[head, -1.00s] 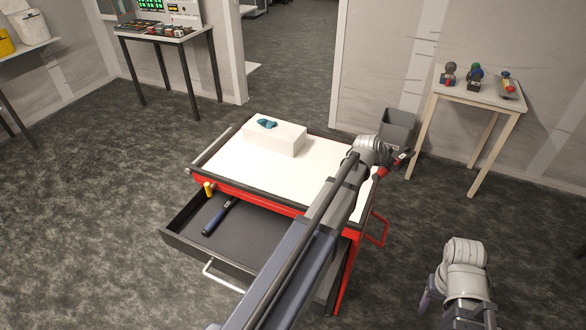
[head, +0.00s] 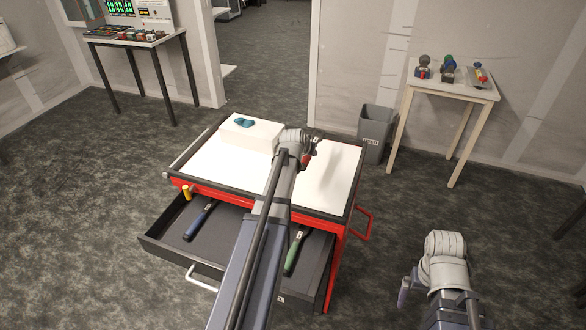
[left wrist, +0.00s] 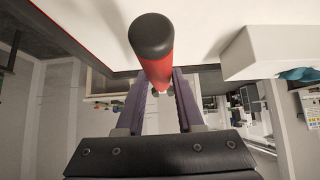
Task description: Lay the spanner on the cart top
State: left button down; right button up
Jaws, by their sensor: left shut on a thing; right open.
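My left gripper (head: 302,153) is shut on the spanner (head: 306,160), seen as a red handle with a black end cap. In the left wrist view the red handle (left wrist: 157,68) sticks out between the fingers, cap toward the camera; its far end is hidden. The gripper holds it over the white cart top (head: 331,178), to the right of the white box; I cannot tell how high. My right gripper (head: 408,287) is open and empty, off the cart to the right, and only partly in view.
A white box (head: 248,136) with a blue item (head: 243,121) stands on the cart's back left. The drawer (head: 235,226) is open, holding a blue-handled tool (head: 198,222), a green-handled tool (head: 294,254) and a yellow item (head: 186,193). A grey bin (head: 375,135) stands behind.

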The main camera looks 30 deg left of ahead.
pick_arm(q)
notch_tip(320, 180, down, 5)
jog(key=b, duration=0.4)
jog(key=shift+f+b, duration=0.2)
jog(key=shift+b, duration=0.1)
jog(key=shift+f, duration=0.1)
notch_tip(320, 180, down, 4)
jog(key=b, duration=0.3)
jog(key=shift+r+b, duration=0.25)
jog(key=shift+b, duration=0.1)
jog(key=shift+f, duration=0.2)
jog(key=c, duration=0.5)
grip_release()
jog(key=shift+c, duration=0.2)
jog(key=shift+r, duration=0.1)
